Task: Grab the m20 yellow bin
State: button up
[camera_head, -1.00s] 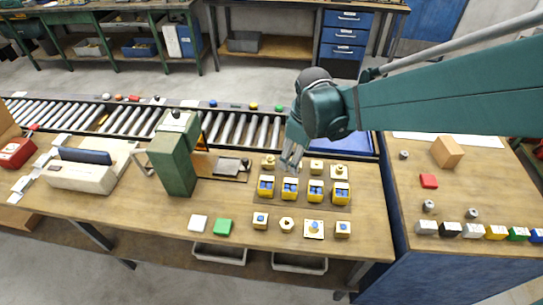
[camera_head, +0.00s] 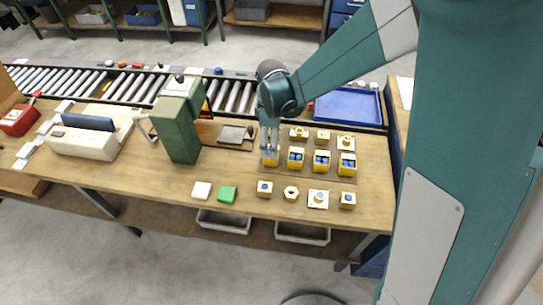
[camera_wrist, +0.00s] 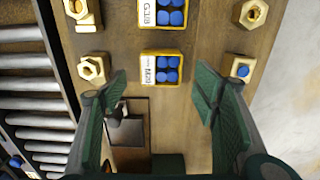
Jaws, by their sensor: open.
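The m20 yellow bin (camera_wrist: 161,68) holds several blue-topped pieces and has a white M20 label in the wrist view. In the head view it is the leftmost yellow bin (camera_head: 270,160) of a row on the table, partly hidden by my gripper (camera_head: 269,146). My gripper is open and points down over this bin. In the wrist view my gripper's fingers (camera_wrist: 160,90) stand apart on the left and right, with the bin just beyond the gap between their tips. I cannot tell the remaining height from tips to bin.
The G3/8 yellow bin (camera_wrist: 162,12) stands beside it. A brass hex piece (camera_wrist: 93,70) and a blue-centred brass piece (camera_wrist: 240,68) flank the m20 bin. A green press (camera_head: 176,125) stands to the left. A roller conveyor (camera_head: 232,96) and a blue tray (camera_head: 347,104) lie behind.

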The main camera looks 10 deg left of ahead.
jog(key=shift+f, duration=0.15)
jog(key=shift+f, duration=1.15)
jog(key=shift+f, duration=0.1)
jog(key=shift+s+f+b, duration=0.1)
jog(key=shift+f+b, duration=0.5)
jog(key=shift+f, duration=1.9)
jog(key=c, duration=1)
